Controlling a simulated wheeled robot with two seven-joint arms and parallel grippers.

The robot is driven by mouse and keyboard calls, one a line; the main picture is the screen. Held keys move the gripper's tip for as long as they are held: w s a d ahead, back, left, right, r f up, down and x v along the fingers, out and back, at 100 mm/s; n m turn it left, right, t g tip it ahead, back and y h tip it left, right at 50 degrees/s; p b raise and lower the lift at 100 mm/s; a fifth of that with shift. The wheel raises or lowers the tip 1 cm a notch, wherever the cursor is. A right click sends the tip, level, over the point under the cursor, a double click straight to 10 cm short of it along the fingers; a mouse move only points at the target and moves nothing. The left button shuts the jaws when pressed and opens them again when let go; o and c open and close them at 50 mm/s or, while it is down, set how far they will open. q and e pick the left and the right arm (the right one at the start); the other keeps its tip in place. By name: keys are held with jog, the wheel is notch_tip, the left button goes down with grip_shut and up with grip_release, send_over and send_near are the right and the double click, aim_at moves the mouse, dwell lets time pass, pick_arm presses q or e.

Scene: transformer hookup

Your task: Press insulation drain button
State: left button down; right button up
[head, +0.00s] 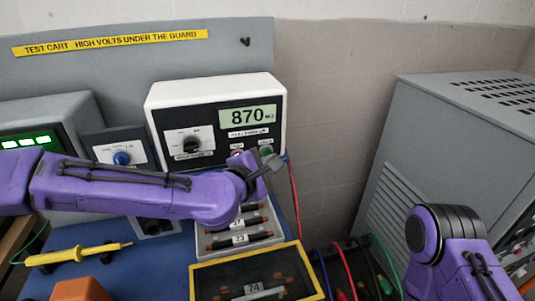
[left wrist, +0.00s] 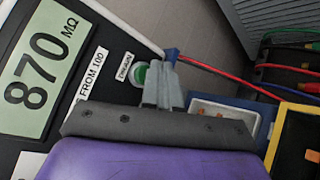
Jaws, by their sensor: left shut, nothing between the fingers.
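The white-cased insulation tester (head: 154,98) stands on the blue cart top, and its display (head: 249,115) reads 870 MΩ. A green button (head: 266,151) sits at the lower right of its black face. In the left wrist view the green button (left wrist: 139,74) is beside a label that appears to read DRAIN. My left gripper (head: 264,165) is shut and empty, its fingertips right by the green button. In the left wrist view the fingers (left wrist: 163,75) partly cover the button's right side; I cannot tell whether they touch it. My right gripper is out of view.
A red button (head: 237,153) and a dial (head: 190,142) are on the same face. A red lead (head: 295,200) hangs at the tester's right side. A grey tray (head: 209,255) and a yellow-rimmed tray (head: 318,273) lie below. A grey cabinet (head: 415,150) stands at right.

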pick_arm(q)
jog(key=shift+w+a, duration=0.1)
jog(key=shift+w, duration=0.35)
dwell(0.6)
jog(key=shift+s, duration=0.15)
jog(key=shift+s+d, duration=0.25)
jog(key=shift+s, duration=0.5)
jog(key=s, duration=0.2)
jog(key=s+d, duration=0.2)
jog(key=s, duration=0.1)
jog(key=shift+s+b, duration=0.3)
jog(key=shift+b, duration=0.05)
jog(key=shift+a, duration=0.15)
